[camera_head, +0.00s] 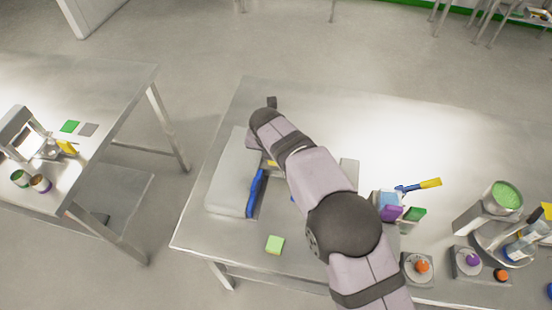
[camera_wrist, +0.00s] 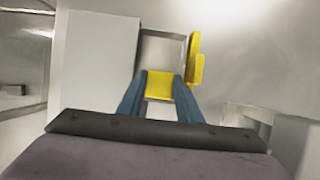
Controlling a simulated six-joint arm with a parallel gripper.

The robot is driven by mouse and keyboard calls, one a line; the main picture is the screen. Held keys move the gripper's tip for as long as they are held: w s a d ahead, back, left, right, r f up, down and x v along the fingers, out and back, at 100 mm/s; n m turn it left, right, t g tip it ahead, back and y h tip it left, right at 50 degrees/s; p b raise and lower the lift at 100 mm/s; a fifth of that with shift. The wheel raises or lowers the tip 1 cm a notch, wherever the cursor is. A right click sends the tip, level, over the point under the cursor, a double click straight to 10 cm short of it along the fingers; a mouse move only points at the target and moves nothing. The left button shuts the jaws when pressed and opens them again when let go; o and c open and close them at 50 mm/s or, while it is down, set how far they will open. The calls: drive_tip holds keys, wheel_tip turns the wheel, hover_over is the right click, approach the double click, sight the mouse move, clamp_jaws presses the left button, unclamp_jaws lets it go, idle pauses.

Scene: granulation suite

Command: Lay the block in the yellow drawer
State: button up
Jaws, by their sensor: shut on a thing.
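My gripper (camera_wrist: 160,84) has two blue fingers, shut on a yellow block (camera_wrist: 159,87) in the wrist view. The open yellow drawer (camera_wrist: 194,53) extends from the pale cabinet (camera_wrist: 95,62), with its yellow front and handle on the right and a grey interior. The held block overlaps the near part of the drawer opening; I cannot tell its height above the drawer floor.
A light green square (camera_head: 275,244) lies on the table near the front edge. Right of my arm stand a holder with blue, purple and green items (camera_head: 390,206), a yellow-and-blue tool (camera_head: 418,187) and a container of green material (camera_head: 503,198). The table's back right is clear.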

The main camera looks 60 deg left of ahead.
drive_tip(key=shift+f+p, duration=0.4)
drive_tip(key=shift+f, duration=1.25)
drive_tip(key=shift+f, duration=0.15)
drive_tip(key=o, duration=0.8)
drive_tip(key=shift+c, duration=0.2)
drive_tip(key=b+v, duration=0.2)
drive_tip(key=v, duration=1)
